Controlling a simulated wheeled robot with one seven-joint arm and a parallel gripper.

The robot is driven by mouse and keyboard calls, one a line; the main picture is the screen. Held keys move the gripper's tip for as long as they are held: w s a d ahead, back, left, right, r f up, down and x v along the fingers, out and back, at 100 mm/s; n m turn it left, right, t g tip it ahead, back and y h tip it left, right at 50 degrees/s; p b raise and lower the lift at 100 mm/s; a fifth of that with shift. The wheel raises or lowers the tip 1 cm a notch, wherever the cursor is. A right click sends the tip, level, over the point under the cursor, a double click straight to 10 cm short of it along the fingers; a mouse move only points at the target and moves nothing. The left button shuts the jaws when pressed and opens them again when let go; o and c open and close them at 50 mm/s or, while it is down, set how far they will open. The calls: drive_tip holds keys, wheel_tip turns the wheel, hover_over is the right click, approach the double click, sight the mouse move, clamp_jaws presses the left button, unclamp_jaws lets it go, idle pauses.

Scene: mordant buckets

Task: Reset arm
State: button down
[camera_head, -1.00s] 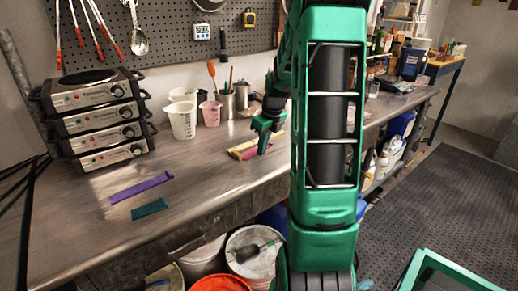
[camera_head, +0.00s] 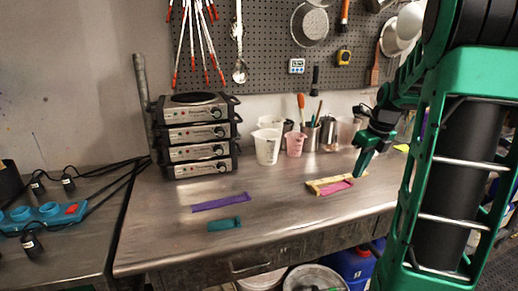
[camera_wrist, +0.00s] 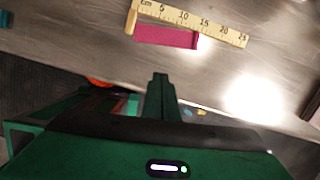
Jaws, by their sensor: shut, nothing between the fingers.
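My gripper (camera_head: 364,160) is at the end of my green arm, above the right part of the metal workbench. In the wrist view my gripper (camera_wrist: 161,82) shows its fingers together, with nothing between them. Below it on the bench lie a yellow ruler (camera_head: 318,188) and a pink strip (camera_head: 338,187). In the wrist view the ruler (camera_wrist: 222,32) and the pink strip (camera_wrist: 165,37) lie beyond the fingertips, apart from them.
A purple strip (camera_head: 221,202) and a teal strip (camera_head: 225,224) lie on the workbench (camera_head: 270,235). Stacked hot plates (camera_head: 198,134) stand at the left. Measuring cups (camera_head: 267,147) and tool pots (camera_head: 328,133) stand at the back. Tools hang on the pegboard (camera_head: 265,35). Buckets (camera_head: 315,279) stand below.

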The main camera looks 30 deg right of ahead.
drive_tip(key=s+a+f+n+g, duration=0.2)
drive_tip(key=s+a+f+n, duration=0.2)
drive_tip(key=s+a+n, duration=1.6)
drive_tip(key=s+n, duration=0.1)
drive_tip(key=n, duration=0.8)
drive_tip(key=shift+s+g, duration=0.35)
drive_tip(key=shift+g, duration=0.05)
drive_tip(key=shift+w+f, duration=0.25)
drive_tip(key=shift+w, duration=0.35)
